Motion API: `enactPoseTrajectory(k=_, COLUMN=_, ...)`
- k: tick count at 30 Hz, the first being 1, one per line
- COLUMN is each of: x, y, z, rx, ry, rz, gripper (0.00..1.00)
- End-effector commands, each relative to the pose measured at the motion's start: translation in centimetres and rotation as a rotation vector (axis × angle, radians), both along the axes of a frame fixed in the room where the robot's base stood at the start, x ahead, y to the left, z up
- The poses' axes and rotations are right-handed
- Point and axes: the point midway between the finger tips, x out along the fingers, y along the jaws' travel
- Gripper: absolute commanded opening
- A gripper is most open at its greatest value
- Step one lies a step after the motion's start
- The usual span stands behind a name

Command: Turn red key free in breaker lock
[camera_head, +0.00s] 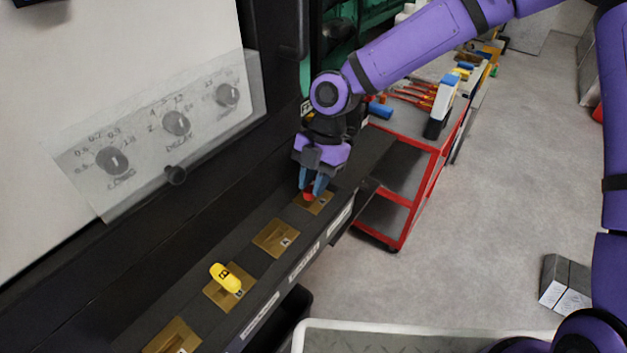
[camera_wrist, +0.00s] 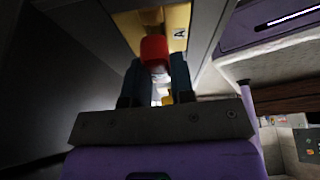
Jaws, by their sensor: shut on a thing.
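The red key (camera_head: 308,196) stands at the farthest brass lock plate (camera_head: 322,204) on the dark ledge. My gripper (camera_head: 316,186) is shut on the red key from above, with its two blue fingers on either side. In the wrist view the red key (camera_wrist: 154,49) sits between the fingertips (camera_wrist: 155,75), in front of the brass plate (camera_wrist: 179,22) with a small letter label, which looks like A. The keyhole is hidden, so I cannot tell the key's exact turn.
A yellow key (camera_head: 226,278) stands in a nearer brass plate. Another brass plate (camera_head: 275,238) between them is empty. A panel with several dials (camera_head: 177,123) is at the left.

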Motion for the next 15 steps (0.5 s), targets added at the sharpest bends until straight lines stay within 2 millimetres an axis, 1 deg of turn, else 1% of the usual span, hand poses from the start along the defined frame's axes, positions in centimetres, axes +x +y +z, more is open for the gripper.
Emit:
enactPoseTrajectory(k=5, x=-0.01, y=-0.04, z=-0.04, rx=-0.001, ry=0.001, rz=-0.003, gripper=0.00)
enactPoseTrajectory(k=6, x=-0.01, y=-0.04, z=-0.04, rx=-0.001, ry=0.001, rz=-0.003, gripper=0.25)
enactPoseTrajectory(k=8, x=-0.02, y=-0.03, z=-0.04, rx=-0.001, ry=0.001, rz=-0.004, gripper=0.39)
enactPoseTrajectory(k=9, x=-0.02, y=-0.03, z=-0.04, rx=-0.001, ry=0.001, rz=-0.004, gripper=0.48)
enactPoseTrajectory(k=10, x=-0.02, y=-0.03, z=-0.04, rx=-0.001, ry=0.001, rz=-0.004, gripper=0.53)
enactPoseTrajectory(k=15, x=-0.02, y=-0.02, z=-0.03, rx=-0.001, ry=0.000, rz=-0.005, gripper=0.53)
